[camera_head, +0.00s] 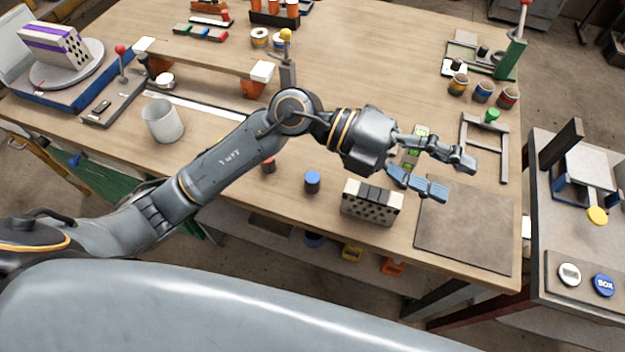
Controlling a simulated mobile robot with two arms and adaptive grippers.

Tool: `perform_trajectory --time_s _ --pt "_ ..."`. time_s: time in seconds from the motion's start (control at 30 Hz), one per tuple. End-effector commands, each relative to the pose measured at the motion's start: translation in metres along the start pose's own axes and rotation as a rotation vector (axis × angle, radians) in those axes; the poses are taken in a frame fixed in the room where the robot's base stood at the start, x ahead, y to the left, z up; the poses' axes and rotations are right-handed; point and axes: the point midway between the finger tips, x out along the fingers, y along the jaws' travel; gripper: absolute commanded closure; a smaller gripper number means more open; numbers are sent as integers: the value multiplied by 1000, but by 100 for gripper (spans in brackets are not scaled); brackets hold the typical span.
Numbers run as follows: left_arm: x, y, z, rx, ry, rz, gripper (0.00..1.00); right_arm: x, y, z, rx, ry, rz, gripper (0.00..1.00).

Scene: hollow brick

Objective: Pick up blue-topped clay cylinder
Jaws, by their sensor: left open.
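The blue-topped clay cylinder (312,182) stands upright on the wooden table, near its front edge. It is dark with a blue top. My left gripper (460,178) is open and empty, with its two fingers apart and pointing right. It is over the right part of the table, to the right of the cylinder and well apart from it. My left arm passes behind and to the left of the cylinder in the picture. My right gripper is not in view.
A hollow brick (371,202) with holes in its side stands right of the cylinder. A brown mat (468,226) lies at the front right. A red-topped cylinder (268,165) stands to the left, by my arm. A white cup (163,121) is farther left.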

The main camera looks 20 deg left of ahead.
Motion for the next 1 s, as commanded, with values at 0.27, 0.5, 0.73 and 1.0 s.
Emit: perform_trajectory --time_s 0.27,0.5,0.73,1.0 --pt "-92 126 37 6 -7 916 40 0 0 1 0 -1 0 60" --pt "-188 144 62 -92 -161 1364 40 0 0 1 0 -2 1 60" --pt "-206 163 66 -126 -198 1449 40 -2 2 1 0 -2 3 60" --pt "-199 213 69 -125 -196 1445 40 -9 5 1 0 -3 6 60"
